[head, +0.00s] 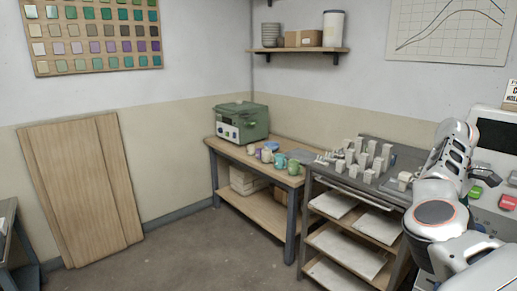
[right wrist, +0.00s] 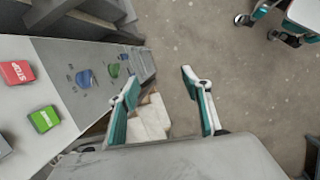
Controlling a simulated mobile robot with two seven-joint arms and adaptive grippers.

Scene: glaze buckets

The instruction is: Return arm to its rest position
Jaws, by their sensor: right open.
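My right arm (head: 437,205) rises from the lower right of the head view. It is bent and stands in front of the right end of the dark bench. In the right wrist view my right gripper (right wrist: 164,88) shows two teal fingers with pale tips, spread wide apart. Nothing is between them except a view of the floor and some pale slabs. My left arm and gripper do not show in the head view.
The dark bench (head: 345,188) carries several pale blocks, with shelves below. A wooden table (head: 232,152) holds a green machine (head: 241,122) and several cups. A panel with a red STOP button (right wrist: 16,73) and a green button (right wrist: 44,119) is close by. Floor (head: 200,250) is clear.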

